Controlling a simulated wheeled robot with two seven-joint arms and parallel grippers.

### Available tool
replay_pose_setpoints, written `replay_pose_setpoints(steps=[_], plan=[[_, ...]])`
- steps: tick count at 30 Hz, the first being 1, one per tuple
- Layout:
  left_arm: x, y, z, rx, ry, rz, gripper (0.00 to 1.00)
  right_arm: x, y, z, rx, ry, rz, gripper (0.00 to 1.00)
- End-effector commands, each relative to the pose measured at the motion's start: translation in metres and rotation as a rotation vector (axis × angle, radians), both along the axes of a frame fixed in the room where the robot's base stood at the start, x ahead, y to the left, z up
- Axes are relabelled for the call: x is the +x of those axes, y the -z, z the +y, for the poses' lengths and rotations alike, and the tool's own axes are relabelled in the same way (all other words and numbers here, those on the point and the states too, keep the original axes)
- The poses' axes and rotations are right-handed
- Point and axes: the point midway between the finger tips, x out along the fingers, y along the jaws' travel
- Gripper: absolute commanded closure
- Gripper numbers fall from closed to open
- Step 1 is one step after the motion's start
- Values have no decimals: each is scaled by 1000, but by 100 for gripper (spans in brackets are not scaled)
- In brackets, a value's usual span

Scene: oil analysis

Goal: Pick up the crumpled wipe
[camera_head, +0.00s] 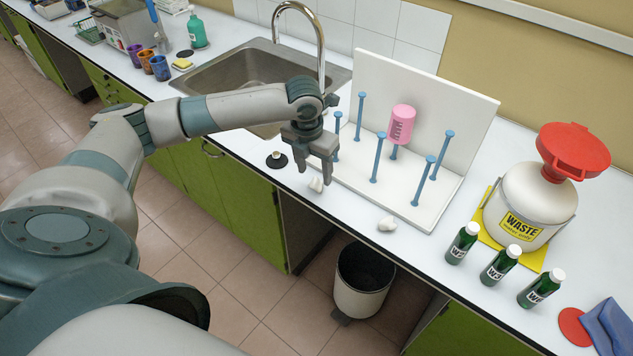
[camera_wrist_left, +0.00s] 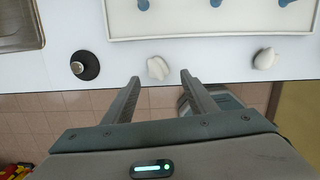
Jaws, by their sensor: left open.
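Two small white crumpled wipes lie on the white counter near its front edge. One wipe (camera_head: 316,185) is just below my left gripper (camera_head: 314,172) in the head view. The other wipe (camera_head: 387,224) lies farther right, in front of the drying rack. In the left wrist view the nearer wipe (camera_wrist_left: 157,68) shows between and just beyond the open fingertips (camera_wrist_left: 160,76), and the second wipe (camera_wrist_left: 266,58) is to the right. My left gripper points down, open and empty. My right gripper is not seen.
A white rack (camera_head: 453,190) with blue pegs and a pink cylinder (camera_head: 401,125) stands behind the wipes. A small black disc (camera_head: 277,161) lies to the left, near the sink (camera_head: 235,78). A bin (camera_head: 362,283) stands below the edge. Green bottles (camera_head: 499,266) and a waste container (camera_head: 530,205) are right.

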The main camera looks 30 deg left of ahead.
Motion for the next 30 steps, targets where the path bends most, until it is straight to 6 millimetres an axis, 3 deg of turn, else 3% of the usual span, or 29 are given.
replay_pose_setpoints(steps=[14,22,30], plan=[[1,5,0,0,-1,2,48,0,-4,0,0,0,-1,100],[10,30,3,0,-2,3,48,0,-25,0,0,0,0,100],[13,53,3,1,1,1,48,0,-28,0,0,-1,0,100]])
